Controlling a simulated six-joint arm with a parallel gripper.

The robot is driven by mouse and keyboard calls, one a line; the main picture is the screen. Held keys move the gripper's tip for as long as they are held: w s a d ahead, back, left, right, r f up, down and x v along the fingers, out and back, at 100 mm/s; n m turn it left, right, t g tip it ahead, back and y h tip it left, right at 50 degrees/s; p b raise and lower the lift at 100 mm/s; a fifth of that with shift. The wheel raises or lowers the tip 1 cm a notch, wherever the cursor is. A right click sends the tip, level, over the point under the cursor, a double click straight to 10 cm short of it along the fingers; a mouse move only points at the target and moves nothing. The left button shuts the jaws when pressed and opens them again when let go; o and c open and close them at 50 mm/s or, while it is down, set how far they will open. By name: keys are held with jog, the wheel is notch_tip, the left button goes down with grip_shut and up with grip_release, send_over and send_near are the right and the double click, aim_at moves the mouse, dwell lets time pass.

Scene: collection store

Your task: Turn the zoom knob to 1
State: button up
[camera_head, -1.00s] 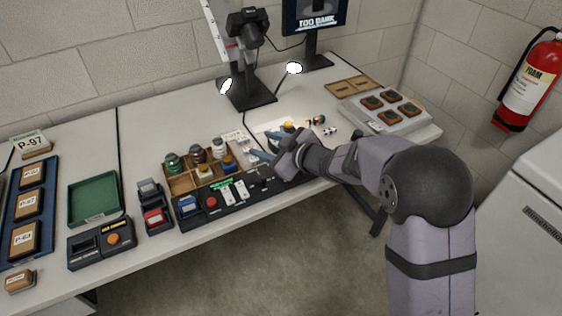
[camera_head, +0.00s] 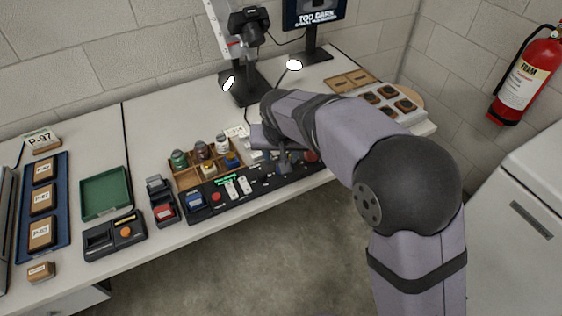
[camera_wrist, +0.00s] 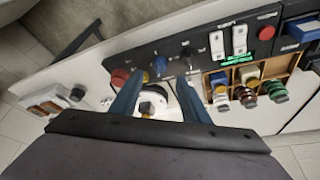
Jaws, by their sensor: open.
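A red knob (camera_wrist: 120,77) is left of the fingers. Labels are unreadable, so I cannot tell which is the zoom knob.
A wooden compartment box (camera_head: 187,180) with several jars stands behind the panel. A white round part with a dark and yellow top (camera_wrist: 150,103) lies below my fingers. A camera stand (camera_head: 246,88) and a monitor (camera_head: 312,12) reading "TOO DARK" stand at the back.

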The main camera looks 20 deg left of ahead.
jog(key=shift+p+x, duration=0.5)
jog(key=shift+x, duration=3.2)
jog(key=shift+w, duration=0.1)
jog(key=shift+r, duration=0.1)
jog(key=c, duration=1)
